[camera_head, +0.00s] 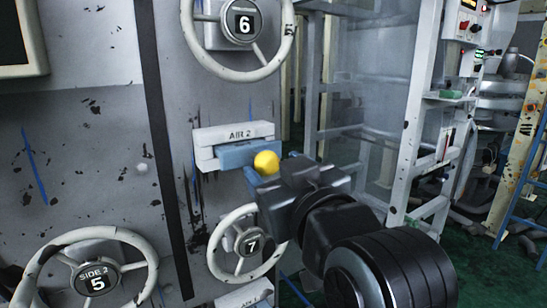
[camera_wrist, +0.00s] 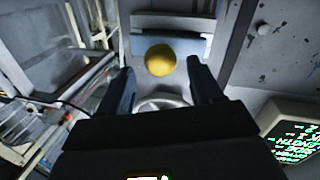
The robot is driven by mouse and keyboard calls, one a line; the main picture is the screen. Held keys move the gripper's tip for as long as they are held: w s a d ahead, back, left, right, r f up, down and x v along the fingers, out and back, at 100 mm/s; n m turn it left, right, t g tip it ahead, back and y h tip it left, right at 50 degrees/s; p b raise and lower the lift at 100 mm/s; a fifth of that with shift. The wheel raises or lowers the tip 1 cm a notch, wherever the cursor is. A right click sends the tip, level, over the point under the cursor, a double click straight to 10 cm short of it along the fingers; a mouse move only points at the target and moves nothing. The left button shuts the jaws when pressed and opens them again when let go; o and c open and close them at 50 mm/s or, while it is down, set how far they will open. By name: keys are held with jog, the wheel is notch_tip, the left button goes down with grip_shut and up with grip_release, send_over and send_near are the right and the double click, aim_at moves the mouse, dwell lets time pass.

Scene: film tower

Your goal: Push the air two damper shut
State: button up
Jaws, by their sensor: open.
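The air two damper is a white housing (camera_head: 236,133) labelled "AIR 2" on the grey panel, with a blue slide (camera_head: 238,154) under the label. A yellow ball knob (camera_head: 266,161) stands out from the slide. In the wrist view the knob (camera_wrist: 160,60) sits in front of the blue slide (camera_wrist: 185,45). My gripper (camera_head: 272,170) is just right of and below the knob in the head view. In the wrist view its fingers (camera_wrist: 160,70) are spread on either side of the knob, with gaps visible. Whether the knob lies between the fingertips in depth is unclear.
Handwheel 6 (camera_head: 286,50) is above the damper, and handwheel 7 (camera_head: 216,252) is close below it. Handwheel 5 (camera_head: 140,243) is at the lower left. A white ladder-like frame (camera_head: 410,130) stands to the right. A dark screen (camera_head: 18,38) is at the upper left.

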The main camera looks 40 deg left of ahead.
aim_at(271, 167)
jog(key=shift+p+x, duration=0.35)
jog(key=shift+x, duration=1.75)
jog(key=shift+c, duration=0.2)
grip_shut()
